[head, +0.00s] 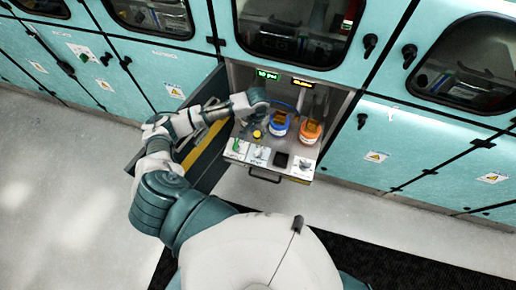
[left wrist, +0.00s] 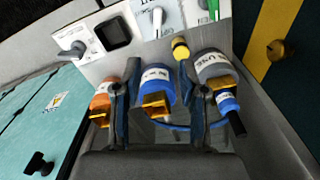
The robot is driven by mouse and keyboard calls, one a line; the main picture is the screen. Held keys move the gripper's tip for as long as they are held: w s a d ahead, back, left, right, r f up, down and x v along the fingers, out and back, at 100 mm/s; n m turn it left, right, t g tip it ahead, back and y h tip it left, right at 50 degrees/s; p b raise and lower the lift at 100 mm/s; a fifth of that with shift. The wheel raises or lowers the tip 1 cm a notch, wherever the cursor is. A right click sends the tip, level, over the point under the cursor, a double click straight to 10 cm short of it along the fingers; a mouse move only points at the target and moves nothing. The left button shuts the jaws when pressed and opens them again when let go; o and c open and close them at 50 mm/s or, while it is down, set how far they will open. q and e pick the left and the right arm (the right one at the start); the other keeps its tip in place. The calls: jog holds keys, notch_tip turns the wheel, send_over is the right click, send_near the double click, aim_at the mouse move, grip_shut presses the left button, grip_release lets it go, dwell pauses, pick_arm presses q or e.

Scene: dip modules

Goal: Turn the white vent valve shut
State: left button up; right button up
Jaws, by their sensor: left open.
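The white vent valve appears to be the white lever (head: 259,154) on the front panel of the open bay, between the green lever and a black square. The left wrist view shows this white lever (left wrist: 158,20) at its top edge, upright in the picture on a pale plate. My left gripper (head: 256,106) is inside the bay, behind the panel, mostly hidden by its own wrist in the head view. In the left wrist view its two fingers (left wrist: 159,92) are spread, with the blue-banded bottle (left wrist: 157,82) showing between them. It is apart from the lever. My right gripper is not in view.
An orange bottle (head: 310,131) stands at the bay's right. A yellow knob (head: 257,134) sits near the panel. A green lever (head: 237,146) and a grey lever (left wrist: 73,50) flank the white one. The open door (head: 203,150) stands left of the bay.

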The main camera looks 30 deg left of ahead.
aim_at(259, 150)
pick_arm(q)
notch_tip(259, 150, down, 17)
jog(key=shift+d+r+b, duration=0.1)
jog(key=shift+d+b, duration=0.05)
jog(key=shift+b, duration=0.3)
jog(key=shift+d, duration=0.1)
grip_shut()
